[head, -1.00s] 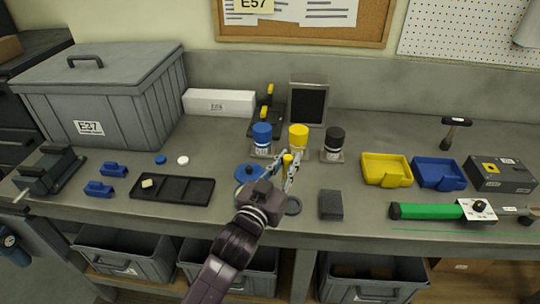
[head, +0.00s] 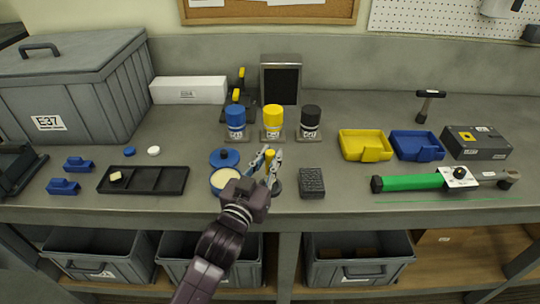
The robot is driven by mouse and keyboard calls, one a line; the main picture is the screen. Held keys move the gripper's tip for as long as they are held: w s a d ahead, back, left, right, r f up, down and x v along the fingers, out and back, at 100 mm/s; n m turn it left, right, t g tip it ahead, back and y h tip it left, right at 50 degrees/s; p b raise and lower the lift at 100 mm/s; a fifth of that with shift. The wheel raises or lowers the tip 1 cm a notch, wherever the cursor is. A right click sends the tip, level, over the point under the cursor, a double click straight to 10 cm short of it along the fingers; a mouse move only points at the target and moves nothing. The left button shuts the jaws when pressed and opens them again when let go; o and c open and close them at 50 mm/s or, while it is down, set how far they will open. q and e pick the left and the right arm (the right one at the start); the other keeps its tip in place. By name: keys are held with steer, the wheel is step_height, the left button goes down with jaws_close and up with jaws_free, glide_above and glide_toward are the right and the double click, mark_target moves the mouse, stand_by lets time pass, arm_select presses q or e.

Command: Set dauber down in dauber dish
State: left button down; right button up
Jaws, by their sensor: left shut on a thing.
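My left gripper (head: 268,163) is shut on the dauber (head: 270,156), whose yellow top shows between the fingers. Its lower end is hidden by the fingers, and I cannot tell how high it is held. A small dark round dish (head: 278,188), probably the dauber dish, is just in front of the fingertips, partly hidden by the gripper. An open blue round tin with a cream pad (head: 224,180) is left of the gripper, and a blue lid (head: 224,158) lies behind it. My right gripper is not in view.
Blue (head: 236,121), yellow (head: 273,119) and black (head: 310,121) bottles stand behind the gripper. A dark grey textured block (head: 311,183) lies to the right, a black compartment tray (head: 150,181) to the left. Yellow (head: 364,145) and blue (head: 416,145) bins are further right.

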arm_select(q)
steer(key=shift+f, duration=0.2)
stand_by(0.4)
steer(key=shift+f+b, duration=0.45)
steer(key=shift+f, duration=0.15)
steer(key=shift+f, duration=0.75)
stand_by(1.2)
steer(key=c, duration=1.8)
jaws_free()
steer(key=shift+o, duration=0.2)
steer(key=shift+s, duration=0.1)
steer(key=v, duration=1.2)
